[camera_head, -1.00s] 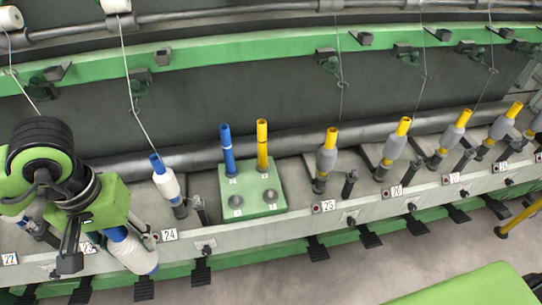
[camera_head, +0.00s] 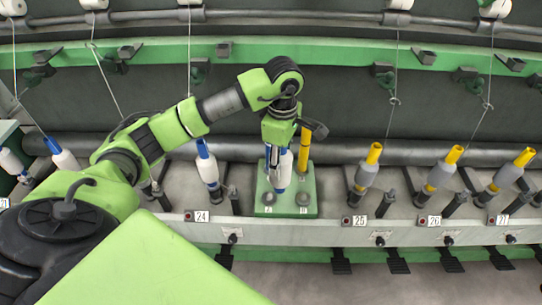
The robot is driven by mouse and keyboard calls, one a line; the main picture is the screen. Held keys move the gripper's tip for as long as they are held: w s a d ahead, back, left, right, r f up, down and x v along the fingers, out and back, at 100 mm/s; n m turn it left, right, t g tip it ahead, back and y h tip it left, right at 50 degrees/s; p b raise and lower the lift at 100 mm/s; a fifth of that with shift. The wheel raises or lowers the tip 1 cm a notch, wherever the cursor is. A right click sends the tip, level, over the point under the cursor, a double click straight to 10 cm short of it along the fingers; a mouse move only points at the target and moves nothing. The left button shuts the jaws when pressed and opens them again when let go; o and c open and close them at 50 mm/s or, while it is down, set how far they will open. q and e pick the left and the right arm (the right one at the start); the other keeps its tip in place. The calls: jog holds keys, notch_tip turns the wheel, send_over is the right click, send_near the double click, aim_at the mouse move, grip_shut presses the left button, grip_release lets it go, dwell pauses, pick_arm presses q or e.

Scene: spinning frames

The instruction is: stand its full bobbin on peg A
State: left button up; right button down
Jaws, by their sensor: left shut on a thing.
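My left gripper (camera_head: 283,143) is shut on a full bobbin (camera_head: 286,168), a white-wound one with a blue tube end below. It holds the bobbin upright over the green peg block (camera_head: 309,183). A blue tube (camera_head: 268,155) stands at the back left of the block, just left of the held bobbin and partly hidden by it. A yellow tube (camera_head: 305,147) stands at the back right. Two round grey pegs, left (camera_head: 268,198) and right (camera_head: 303,198), stand bare at the front. The peg letters are too small to read surely. My right gripper is not in view.
A white-and-blue bobbin (camera_head: 208,169) stands left of the block, near label 24 (camera_head: 201,216). Grey bobbins on yellow tubes (camera_head: 367,172) stand in a row to the right. A thread (camera_head: 391,115) hangs there. The rail in front of the block is clear.

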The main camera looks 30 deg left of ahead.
pick_arm(q)
jog(key=w+a+f+n+b, duration=0.1)
jog(key=a+f+n+b, duration=0.3)
jog(key=f, duration=0.6)
jog(key=a+n, duration=0.1)
jog(key=n, duration=0.1)
jog(key=shift+w+n+b, duration=0.3)
jog(key=shift+w+b, duration=0.05)
jog(key=shift+b, duration=0.05)
jog(key=shift+f+b, duration=0.3)
jog(key=shift+f, duration=0.05)
dwell(0.6)
jog(key=o, duration=1.4)
